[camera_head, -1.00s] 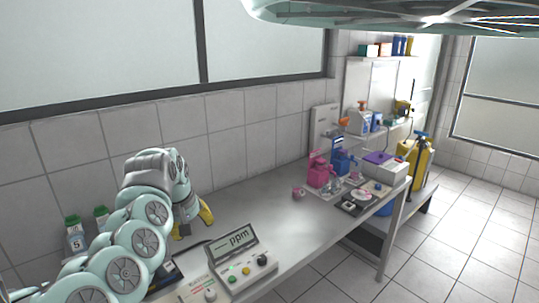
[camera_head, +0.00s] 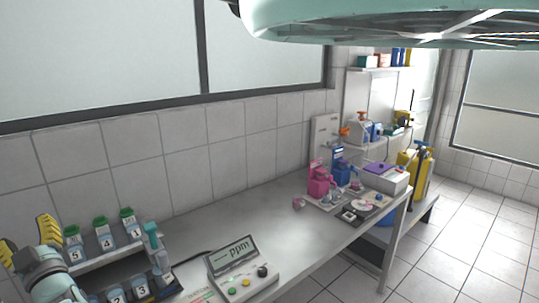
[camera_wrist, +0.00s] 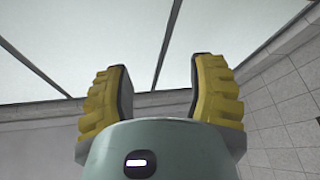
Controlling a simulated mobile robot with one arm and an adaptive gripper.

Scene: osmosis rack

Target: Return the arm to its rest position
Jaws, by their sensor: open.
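My gripper (camera_wrist: 160,95) shows in the wrist view with its two yellow ribbed fingers spread apart and nothing between them. It points up toward a window and a tiled wall. In the head view my gripper (camera_head: 36,240) is at the lower left edge, raised above the bench beside the rack of bottles. Its fingers point upward there, and the rest of the arm is mostly out of the picture.
Green-capped numbered bottles (camera_head: 104,236) stand in a rack at the bench's left end. A ppm meter (camera_head: 240,268) sits at the front. The bench's middle (camera_head: 230,215) is clear.

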